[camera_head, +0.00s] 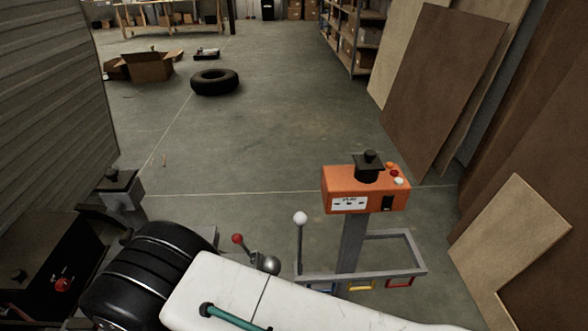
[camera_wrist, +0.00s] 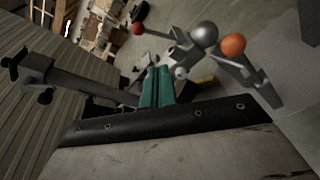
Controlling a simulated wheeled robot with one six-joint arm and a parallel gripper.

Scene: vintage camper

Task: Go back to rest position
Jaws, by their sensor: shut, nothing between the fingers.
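My gripper (camera_wrist: 158,72) shows in the wrist view as two teal fingers pressed side by side, with nothing between them. Its dark mounting bar crosses the lower part of that view. Beyond the fingertips are a red ball knob (camera_wrist: 138,28), a grey ball (camera_wrist: 204,34) and an orange ball (camera_wrist: 233,45) on metal fittings. Whether the fingers touch any of them is hard to tell, but they appear apart. In the head view I cannot clearly make out the gripper.
An orange control box (camera_head: 344,181) stands on a grey post at right. Beside it are a white-knobbed lever (camera_head: 300,218) and a red-knobbed lever (camera_head: 238,239). Boards (camera_head: 442,90) lean at right.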

